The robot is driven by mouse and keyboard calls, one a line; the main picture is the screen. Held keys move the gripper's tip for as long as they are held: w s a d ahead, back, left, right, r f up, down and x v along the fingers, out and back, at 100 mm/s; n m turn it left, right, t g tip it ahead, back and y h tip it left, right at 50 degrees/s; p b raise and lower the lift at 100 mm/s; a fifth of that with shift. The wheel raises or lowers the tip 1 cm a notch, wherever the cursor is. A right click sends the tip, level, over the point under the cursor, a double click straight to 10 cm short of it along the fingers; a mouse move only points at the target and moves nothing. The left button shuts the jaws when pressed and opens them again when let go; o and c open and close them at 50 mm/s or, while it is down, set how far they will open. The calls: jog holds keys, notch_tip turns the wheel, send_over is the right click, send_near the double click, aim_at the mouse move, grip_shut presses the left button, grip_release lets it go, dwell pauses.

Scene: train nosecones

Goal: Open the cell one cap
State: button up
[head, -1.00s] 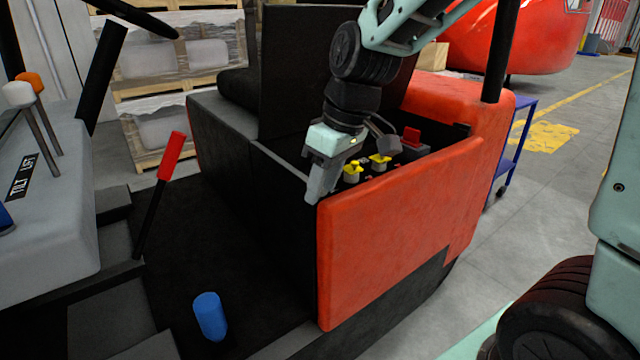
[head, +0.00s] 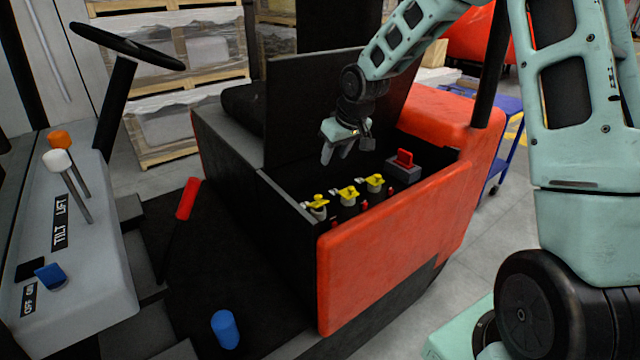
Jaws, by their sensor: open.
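Three yellow caps sit in a row on the battery cells in the open compartment of the red truck: a near left cap (head: 318,202), a middle cap (head: 347,193) and a right cap (head: 375,181). No label tells which one is cell one. The near left cap looks a little uneven, but it is too small to tell whether it is open. My gripper (head: 335,160) is open and empty, with its fingers pointing down. It hangs above and behind the near left and middle caps, apart from them.
A raised black panel (head: 325,105) stands behind the compartment. The red side wall (head: 400,232) borders it in front. A grey block with a red connector (head: 404,158) is at its right end. The steering wheel (head: 128,46) and levers are far left.

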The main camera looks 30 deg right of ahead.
aim_at(319, 195)
jog(key=p+x, duration=0.1)
jog(key=x, duration=1.6)
jog(key=shift+f+p, duration=0.15)
jog(key=shift+p, duration=0.25)
grip_shut()
